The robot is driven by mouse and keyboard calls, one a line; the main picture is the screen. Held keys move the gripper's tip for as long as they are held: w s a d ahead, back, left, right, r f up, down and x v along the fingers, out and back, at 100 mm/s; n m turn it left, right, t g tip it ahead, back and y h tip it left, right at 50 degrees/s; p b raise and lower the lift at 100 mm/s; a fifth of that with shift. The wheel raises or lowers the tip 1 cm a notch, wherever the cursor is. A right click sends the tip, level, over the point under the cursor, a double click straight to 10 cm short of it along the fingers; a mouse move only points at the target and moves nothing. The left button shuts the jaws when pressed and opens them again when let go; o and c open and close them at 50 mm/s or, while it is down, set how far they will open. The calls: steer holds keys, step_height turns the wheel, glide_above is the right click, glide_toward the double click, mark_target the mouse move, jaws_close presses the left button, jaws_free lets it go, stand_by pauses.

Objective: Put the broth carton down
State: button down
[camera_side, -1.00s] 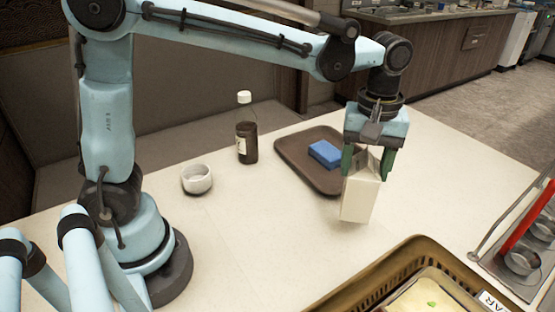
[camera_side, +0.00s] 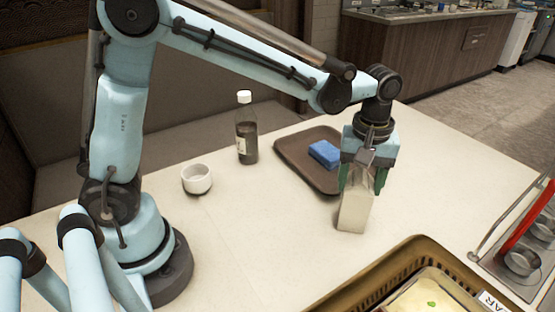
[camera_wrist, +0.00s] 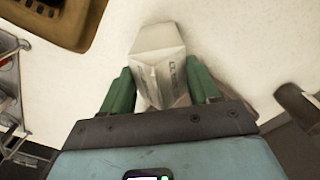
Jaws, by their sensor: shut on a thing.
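The broth carton (camera_side: 354,213) is a white gable-top box, upright near the right middle of the table in the side view. Its base looks at or very near the table top; I cannot tell for certain that it touches. My gripper (camera_side: 361,182) is shut on the carton's upper part from above, one green finger on each side. In the wrist view the carton (camera_wrist: 160,70) shows between the two green fingers of my gripper (camera_wrist: 160,88), with printing on its faces.
A brown tray (camera_side: 292,148) with a blue sponge (camera_side: 324,154) lies just behind the carton. A dark bottle (camera_side: 246,140) and a white cup (camera_side: 197,179) stand to the left. A tan basket (camera_side: 345,300) is in front, and a metal rack (camera_side: 500,240) is at right.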

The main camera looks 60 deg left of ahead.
steer(key=shift+c, duration=1.2)
jaws_free()
step_height(320, 180, up, 12)
steer(key=shift+r, duration=0.1)
steer(key=s+a+f+m+t, duration=0.7)
steer(key=s+a+m, duration=0.2)
steer(key=s+a, duration=0.2)
steer(key=shift+f, duration=0.35)
